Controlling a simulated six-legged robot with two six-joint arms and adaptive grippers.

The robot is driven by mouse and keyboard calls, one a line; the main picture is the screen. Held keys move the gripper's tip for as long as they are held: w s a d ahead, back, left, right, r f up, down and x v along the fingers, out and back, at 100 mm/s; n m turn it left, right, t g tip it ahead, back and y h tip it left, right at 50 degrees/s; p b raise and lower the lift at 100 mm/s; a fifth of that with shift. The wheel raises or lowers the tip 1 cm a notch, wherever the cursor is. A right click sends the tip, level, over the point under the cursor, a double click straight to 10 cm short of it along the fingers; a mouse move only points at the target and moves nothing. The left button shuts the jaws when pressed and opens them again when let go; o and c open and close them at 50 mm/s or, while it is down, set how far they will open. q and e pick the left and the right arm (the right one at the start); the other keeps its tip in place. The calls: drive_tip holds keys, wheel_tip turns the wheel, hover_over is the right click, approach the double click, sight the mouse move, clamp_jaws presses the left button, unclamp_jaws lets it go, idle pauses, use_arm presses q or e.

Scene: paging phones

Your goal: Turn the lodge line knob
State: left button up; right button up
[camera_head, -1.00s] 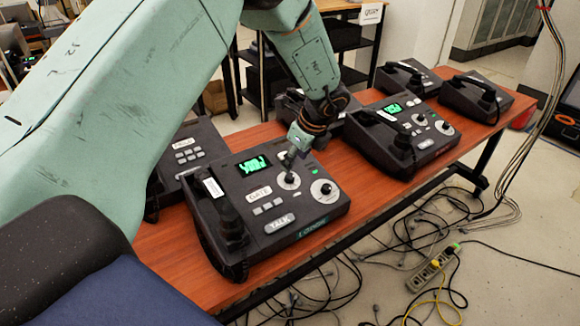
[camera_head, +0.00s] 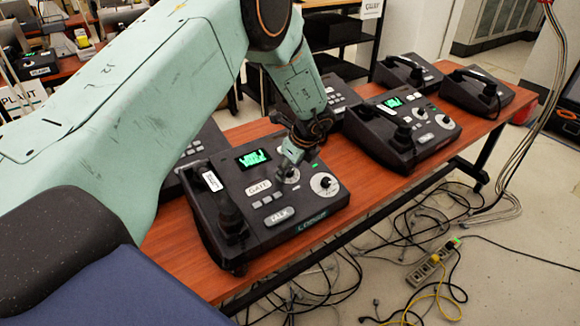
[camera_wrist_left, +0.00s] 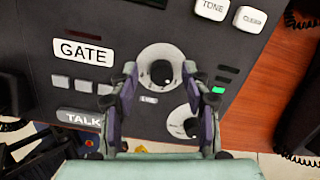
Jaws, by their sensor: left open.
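The dark lodge phone (camera_head: 262,238) lies on the wooden table, its front edge label partly legible. Its line knob (camera_wrist_left: 161,70) is a dark round knob on a white dial, with a small LINE label below it in the left wrist view. In the head view the line knob (camera_head: 290,175) is partly covered by my gripper. My left gripper (camera_wrist_left: 160,72) is open, with one fingertip on each side of the line knob. Contact with the knob cannot be told. In the head view the left gripper (camera_head: 289,160) comes down from above. My right gripper is not in view.
A second knob (camera_head: 324,185) sits right beside the line knob; it also shows in the wrist view (camera_wrist_left: 187,123). GATE and TALK labels and small buttons lie to the left. Another phone (camera_head: 408,130) stands further right on the table (camera_head: 370,188). Cables cover the floor.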

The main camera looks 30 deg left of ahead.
use_arm(q)
drive_tip(key=shift+c, duration=1.1)
drive_tip(key=shift+w+f, duration=0.1)
drive_tip(key=shift+w, duration=0.1)
drive_tip(key=c, duration=0.3)
clamp_jaws()
drive_tip(key=shift+m, duration=0.3)
drive_tip(key=m+p, duration=0.1)
drive_tip(key=m, duration=0.1)
drive_tip(key=shift+r+m, duration=0.2)
drive_tip(key=shift+m, duration=0.2)
drive_tip(key=shift+w+a+m+t+h+p, duration=0.1)
drive_tip(key=shift+m+t+h+p, duration=0.25)
drive_tip(key=shift+m+p, duration=1.4)
drive_tip(key=shift+m+b, duration=0.45)
drive_tip(key=shift+m, duration=0.2)
